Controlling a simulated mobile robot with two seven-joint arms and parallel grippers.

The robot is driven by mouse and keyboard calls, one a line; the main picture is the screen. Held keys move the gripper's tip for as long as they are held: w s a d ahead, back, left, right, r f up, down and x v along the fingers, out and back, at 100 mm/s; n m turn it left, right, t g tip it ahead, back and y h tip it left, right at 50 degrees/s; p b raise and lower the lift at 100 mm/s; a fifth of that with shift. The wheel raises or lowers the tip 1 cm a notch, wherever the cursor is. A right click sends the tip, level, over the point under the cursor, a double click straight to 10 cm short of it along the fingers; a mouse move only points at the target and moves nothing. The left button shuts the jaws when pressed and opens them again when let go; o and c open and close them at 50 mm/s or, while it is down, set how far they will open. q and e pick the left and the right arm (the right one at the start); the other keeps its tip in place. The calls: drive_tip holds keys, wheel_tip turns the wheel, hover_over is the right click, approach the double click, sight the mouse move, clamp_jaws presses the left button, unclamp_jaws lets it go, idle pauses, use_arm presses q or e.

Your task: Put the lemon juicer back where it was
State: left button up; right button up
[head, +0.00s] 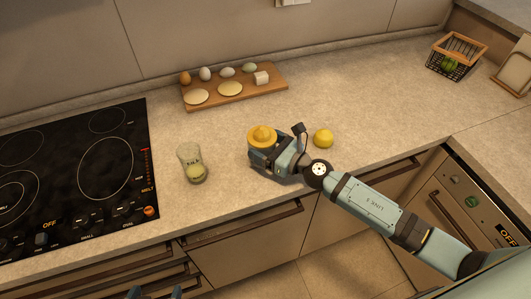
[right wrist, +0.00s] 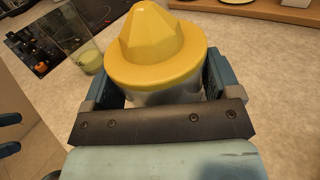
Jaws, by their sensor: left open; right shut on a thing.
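The lemon juicer (head: 262,135) has a yellow ridged cone and rim over a clear base. My right gripper (head: 264,152) is shut on its base; in the right wrist view the juicer (right wrist: 155,50) stands upright between the two fingers. It is over the counter near the front edge. I cannot tell whether its base touches the counter. My left gripper (head: 155,293) is open and only its fingertips show at the bottom edge of the head view, in front of the drawers and away from the juicer.
A glass (head: 191,163) with pale juice stands left of the juicer, beside the black cooktop (head: 80,165). A lemon (head: 323,138) lies to the right. A wooden board (head: 235,92) with eggs and rounds lies behind. A wire basket (head: 456,56) stands far right. Counter between is clear.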

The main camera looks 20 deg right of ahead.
drive_tip(key=shift+f, duration=0.6)
use_arm(q)
drive_tip(key=shift+s+a+f, duration=0.1)
drive_tip(key=shift+f, duration=0.7)
use_arm(e)
drive_tip(key=shift+r, duration=0.15)
drive_tip(key=shift+f, duration=0.2)
drive_tip(key=o, duration=0.9)
drive_tip(key=shift+r, duration=0.2)
drive_tip(key=shift+s+d+f, duration=0.1)
drive_tip(key=shift+s+d, duration=0.1)
drive_tip(key=b+v, duration=0.3)
drive_tip(key=v, duration=0.7)
drive_tip(key=shift+s+d+b, duration=0.15)
drive_tip(key=shift+s+b, duration=0.2)
drive_tip(key=shift+b, duration=0.05)
use_arm(q)
drive_tip(key=f, duration=0.2)
drive_tip(key=shift+w+f, duration=0.2)
drive_tip(key=shift+f, duration=0.2)
use_arm(e)
drive_tip(key=shift+s+d, duration=0.25)
drive_tip(key=shift+s, duration=0.05)
